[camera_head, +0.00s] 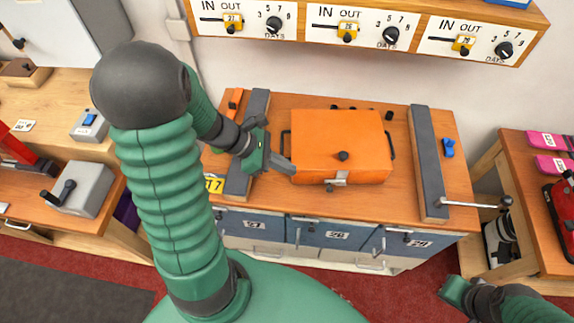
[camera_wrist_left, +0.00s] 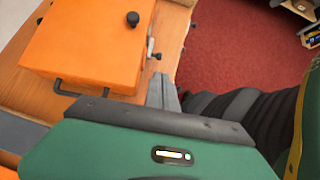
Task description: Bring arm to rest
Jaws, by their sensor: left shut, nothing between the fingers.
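My left arm (camera_head: 165,180) comes in from the left in the head view and reaches over the bench. My left gripper (camera_head: 288,168) is shut and empty beside the left front of an orange box (camera_head: 335,135). The box has a black knob on its lid, dark side handles and a front latch. In the left wrist view the shut fingers (camera_wrist_left: 162,93) are near the front edge of the orange box (camera_wrist_left: 90,45); I cannot tell whether they touch it. My right gripper (camera_head: 455,290) is at the lower right, away from the bench; its fingertips are unclear.
The wooden bench (camera_head: 455,160) carries two grey rails (camera_head: 428,155) and a blue part (camera_head: 448,148). A metal lever (camera_head: 470,203) sticks out at the right. Blue drawers (camera_head: 335,234) are below. A panel with dials (camera_head: 360,27) hangs above. Red floor (camera_head: 420,280) is open in front.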

